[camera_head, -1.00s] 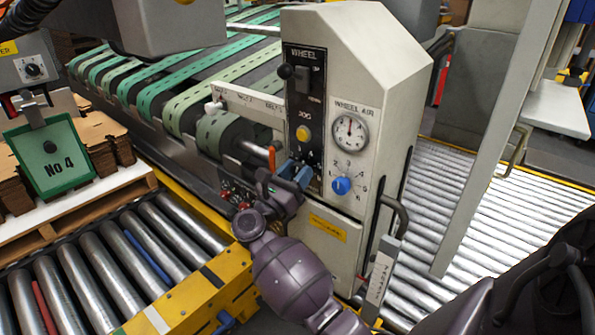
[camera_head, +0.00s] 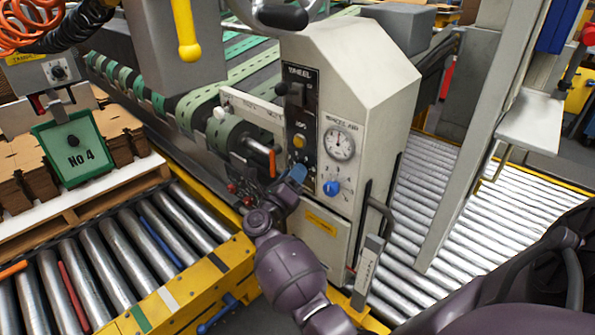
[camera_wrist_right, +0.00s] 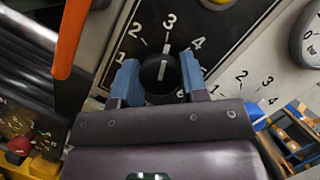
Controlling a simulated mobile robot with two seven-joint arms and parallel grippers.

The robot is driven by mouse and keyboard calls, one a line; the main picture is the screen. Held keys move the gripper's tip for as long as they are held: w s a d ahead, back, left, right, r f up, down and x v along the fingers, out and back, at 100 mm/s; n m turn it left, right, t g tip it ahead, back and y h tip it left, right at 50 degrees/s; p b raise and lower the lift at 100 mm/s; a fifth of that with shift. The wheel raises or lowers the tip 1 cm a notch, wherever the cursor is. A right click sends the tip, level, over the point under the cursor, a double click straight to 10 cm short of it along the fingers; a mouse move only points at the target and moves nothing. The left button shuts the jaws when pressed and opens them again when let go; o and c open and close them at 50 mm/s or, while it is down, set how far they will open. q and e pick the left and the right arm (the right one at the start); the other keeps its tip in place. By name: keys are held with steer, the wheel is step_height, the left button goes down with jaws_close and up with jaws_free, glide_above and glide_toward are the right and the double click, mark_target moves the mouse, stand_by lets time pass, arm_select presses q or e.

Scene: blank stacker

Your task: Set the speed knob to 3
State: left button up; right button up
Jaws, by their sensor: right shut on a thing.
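The speed knob (camera_wrist_right: 158,73) is black with a white line, on a black dial plate (camera_wrist_right: 222,32) numbered 1 to 6. In the right wrist view its line points up, roughly toward the 3. My right gripper (camera_wrist_right: 159,77) is shut on the knob, with one blue fingertip on each side. In the head view my right gripper (camera_head: 292,178) is at the lower part of the black control strip (camera_head: 300,110) and hides the knob there. My left gripper is not in view.
A blue knob (camera_head: 331,187) and a round gauge (camera_head: 339,143) sit right of the strip. A yellow button (camera_head: 299,141) is above my gripper. An orange-tipped lever (camera_head: 271,160) is close on its left. A yellow handle (camera_head: 188,40) hangs at the top left.

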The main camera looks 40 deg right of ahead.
steer(key=shift+n, duration=0.3)
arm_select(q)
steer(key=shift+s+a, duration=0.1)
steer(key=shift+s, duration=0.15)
arm_select(e)
steer(key=o, duration=0.9)
steer(key=shift+o, duration=0.2)
steer(key=shift+a, duration=0.1)
